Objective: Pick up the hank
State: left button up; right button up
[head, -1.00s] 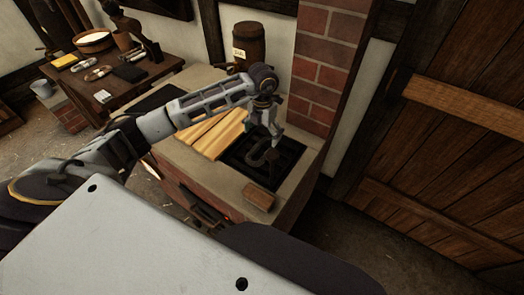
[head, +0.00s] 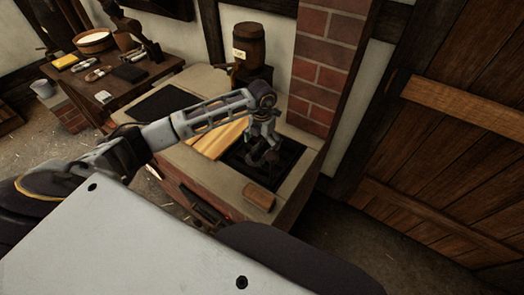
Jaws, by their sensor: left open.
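A dark grey looped thing, which looks like the hank (head: 271,158), lies on the black grate (head: 240,166) set in the top of the brick hearth. It is mostly hidden behind my left gripper and hard to make out against the black. My left gripper (head: 259,153) points down over it with its fingers open, very close to it. I cannot tell whether the fingers touch it. My right gripper does not show.
Wooden boards (head: 219,139) lie left of the grate, and a small brown block (head: 259,197) sits on the hearth's front edge. A barrel (head: 249,45) stands behind. A brick pillar (head: 318,85) rises close at the back right. A wooden table (head: 150,72) stands far left.

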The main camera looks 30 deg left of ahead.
pick_arm(q)
jog(key=shift+f, duration=1.4)
jog(key=c, duration=1.3)
jog(key=shift+o, duration=0.2)
jog(key=shift+r, duration=0.15)
notch_tip(320, 180, up, 10)
jog(key=shift+b, duration=0.4)
